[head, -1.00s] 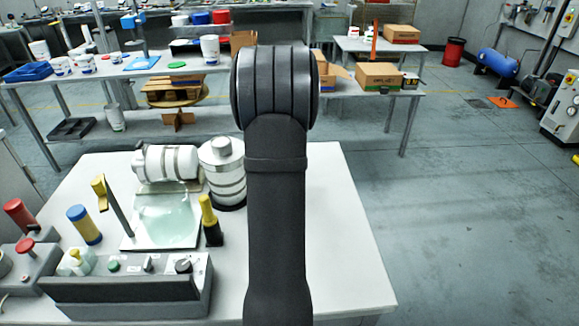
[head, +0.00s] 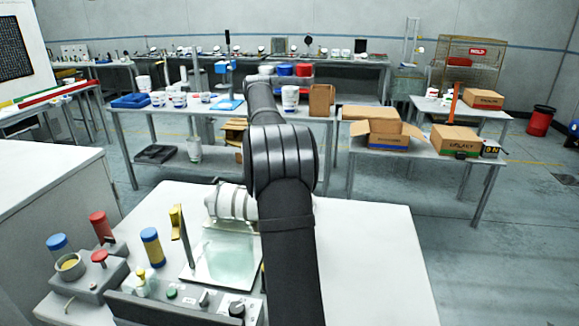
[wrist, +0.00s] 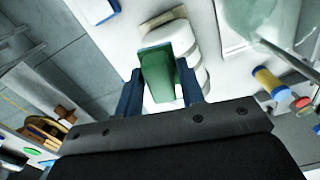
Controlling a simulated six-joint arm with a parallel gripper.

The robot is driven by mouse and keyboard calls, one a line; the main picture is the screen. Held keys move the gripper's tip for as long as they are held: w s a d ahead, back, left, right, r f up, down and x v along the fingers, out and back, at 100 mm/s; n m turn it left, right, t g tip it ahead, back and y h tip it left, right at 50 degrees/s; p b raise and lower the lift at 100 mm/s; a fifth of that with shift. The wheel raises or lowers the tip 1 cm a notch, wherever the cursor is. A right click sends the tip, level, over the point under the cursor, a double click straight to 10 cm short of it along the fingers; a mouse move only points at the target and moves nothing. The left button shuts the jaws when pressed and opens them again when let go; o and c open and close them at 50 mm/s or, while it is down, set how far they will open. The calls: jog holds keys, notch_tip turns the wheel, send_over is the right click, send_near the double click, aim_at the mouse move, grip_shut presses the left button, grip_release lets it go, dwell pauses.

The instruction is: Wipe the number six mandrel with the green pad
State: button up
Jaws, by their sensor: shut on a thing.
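My gripper (wrist: 160,84) shows in the wrist view, its two blue fingers shut on the green pad (wrist: 157,74). In the wrist view a white rounded body (wrist: 178,36) lies just beyond the pad and is partly covered by it. I cannot tell whether they touch. In the head view a white cylinder with grey bands (head: 231,203) lies on its side on the white bench, its right part behind my arm. No number six is readable on any mandrel. My gripper and the pad are hidden in the head view.
On the bench, a glass-topped plate (head: 222,256) with a yellow-ended post (head: 176,222) stands before the cylinder. A control box (head: 185,300) and a blue-and-yellow cylinder (head: 152,247) are at the front left. The bench's right side (head: 375,255) is clear. Cartons (head: 455,139) stand on a rear table.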

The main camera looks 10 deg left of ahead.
aim_at(232, 188)
jog(key=a, duration=0.1)
jog(key=n, duration=0.1)
jog(key=a, duration=0.1)
jog(key=shift+s+a+r+n, duration=0.25)
jog(key=shift+s+a+n, duration=0.1)
jog(key=shift+s+n, duration=0.05)
jog(key=shift+f, duration=4)
jog(key=shift+a+f, duration=0.1)
jog(key=shift+a, duration=0.75)
jog(key=shift+c, duration=0.4)
jog(key=shift+a, duration=2.65)
jog(key=shift+r, duration=0.25)
jog(key=shift+d+f, duration=0.15)
jog(key=shift+d, duration=1.6)
jog(key=shift+d+f, duration=0.1)
jog(key=shift+d, duration=1.6)
jog(key=shift+r, duration=4.2)
